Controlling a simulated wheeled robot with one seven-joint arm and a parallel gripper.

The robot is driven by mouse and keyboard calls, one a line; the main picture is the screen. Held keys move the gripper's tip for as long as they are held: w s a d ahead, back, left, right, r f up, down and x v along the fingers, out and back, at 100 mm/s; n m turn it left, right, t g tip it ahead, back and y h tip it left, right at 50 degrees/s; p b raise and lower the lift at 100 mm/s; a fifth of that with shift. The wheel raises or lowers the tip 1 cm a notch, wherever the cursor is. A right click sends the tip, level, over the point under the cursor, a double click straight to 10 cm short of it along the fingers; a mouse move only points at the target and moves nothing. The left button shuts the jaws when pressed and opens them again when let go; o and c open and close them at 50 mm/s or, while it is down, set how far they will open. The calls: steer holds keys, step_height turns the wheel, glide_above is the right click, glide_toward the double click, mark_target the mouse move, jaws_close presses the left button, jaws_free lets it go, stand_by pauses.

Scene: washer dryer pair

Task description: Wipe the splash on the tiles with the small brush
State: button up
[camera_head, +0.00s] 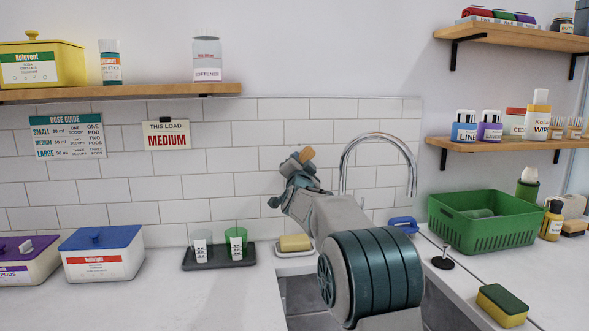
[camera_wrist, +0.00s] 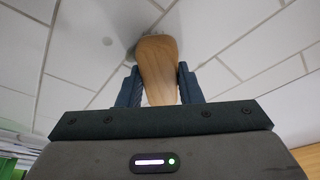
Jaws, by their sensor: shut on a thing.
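My gripper (camera_head: 299,167) is raised in front of the white tiled wall (camera_head: 205,185), left of the tap. It is shut on the small brush (camera_head: 306,154), whose wooden end shows at the fingertips. In the wrist view, the two dark fingers of my gripper (camera_wrist: 158,85) stand either side of the brush's wooden body (camera_wrist: 157,65). Its far end is at or close to the tiles (camera_wrist: 75,45); I cannot tell whether it touches. A greyish patch shows around that far end, partly hidden by the brush. I cannot clearly make out the splash in the head view.
The curved tap (camera_head: 413,165) stands right of my gripper. A tray (camera_head: 218,263) with two cups, a yellow sponge (camera_head: 295,242) and lidded boxes (camera_head: 103,258) line the counter. A green basket (camera_head: 483,219) stands right. Shelves (camera_head: 120,92) project from the wall.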

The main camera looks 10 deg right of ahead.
steer(key=shift+d+r+b, duration=0.55)
steer(key=shift+d+r, duration=0.3)
steer(key=shift+d, duration=1.05)
steer(key=shift+a+f+p, duration=0.15)
steer(key=shift+a+p, duration=1.1)
steer(key=shift+a, duration=2.45)
steer(key=shift+s, duration=0.1)
steer(key=s+b, duration=0.4)
steer(key=s, duration=0.2)
steer(key=shift+s, duration=0.1)
